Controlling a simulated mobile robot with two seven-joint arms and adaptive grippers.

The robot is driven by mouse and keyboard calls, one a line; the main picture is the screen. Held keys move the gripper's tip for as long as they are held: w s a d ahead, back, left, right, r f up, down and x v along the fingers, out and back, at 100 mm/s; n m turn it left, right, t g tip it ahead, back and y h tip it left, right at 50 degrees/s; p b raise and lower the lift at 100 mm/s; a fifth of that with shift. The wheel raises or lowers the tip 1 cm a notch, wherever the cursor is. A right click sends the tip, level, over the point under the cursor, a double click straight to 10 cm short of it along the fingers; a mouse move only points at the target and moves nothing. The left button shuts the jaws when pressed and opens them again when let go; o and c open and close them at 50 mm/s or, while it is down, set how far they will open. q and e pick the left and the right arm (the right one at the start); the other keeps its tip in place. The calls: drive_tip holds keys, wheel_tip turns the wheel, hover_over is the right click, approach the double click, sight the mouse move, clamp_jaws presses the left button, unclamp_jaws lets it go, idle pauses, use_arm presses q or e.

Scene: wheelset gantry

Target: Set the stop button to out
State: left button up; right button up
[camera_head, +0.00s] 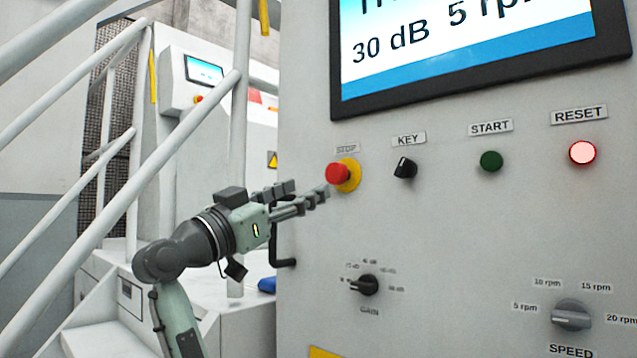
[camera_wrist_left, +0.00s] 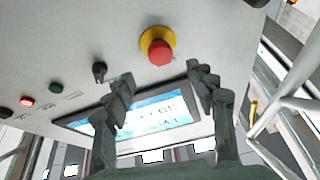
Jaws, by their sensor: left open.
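The stop button (camera_head: 338,173) is a red mushroom head on a yellow collar, under the STOP label on the grey control panel (camera_head: 430,230). In the left wrist view the stop button (camera_wrist_left: 160,52) is at the top centre, beyond the fingertips. My left gripper (camera_head: 306,196) is open and empty, just left of and slightly below the button, apart from it as far as I can tell. Its two fingers (camera_wrist_left: 165,92) are spread in the left wrist view, with the button between and above their tips. My right gripper is not in view.
Right of the button are the black key switch (camera_head: 405,168), green start button (camera_head: 491,161) and lit red reset button (camera_head: 582,153). A gain knob (camera_head: 364,285) and speed knob (camera_head: 571,315) are below. A screen (camera_head: 470,50) is above. White stair railings (camera_head: 120,190) stand left.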

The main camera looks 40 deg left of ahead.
use_arm(q)
drive_tip(key=shift+v, duration=2.3)
